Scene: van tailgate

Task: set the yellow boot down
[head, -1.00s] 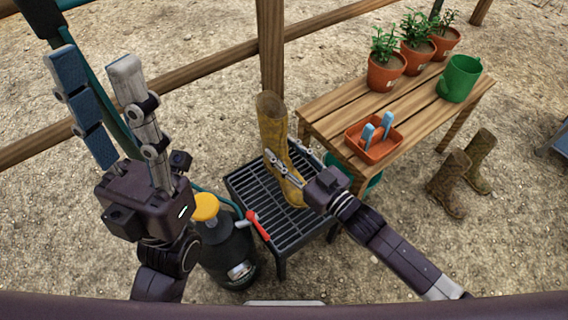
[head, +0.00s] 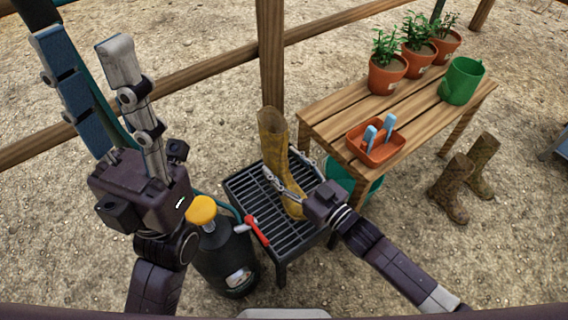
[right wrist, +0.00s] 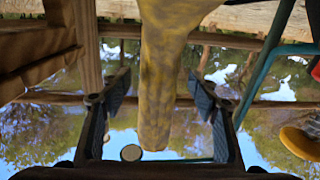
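The yellow boot (head: 273,150) stands upright on the black slatted rack (head: 250,198); its sole appears to rest on the slats. My right gripper (head: 288,170) is around the boot's shaft, one finger on each side. In the right wrist view, the boot (right wrist: 160,85) is between the spread fingers, with gaps visible on both sides, so the gripper looks open. My left gripper (head: 80,45) is open and empty, raised at the left, apart from the boot.
A wooden bench (head: 330,112) holds potted plants, a green pot (head: 461,82) and an orange tray (head: 375,155). Brown boots (head: 455,190) stand on gravel at right.

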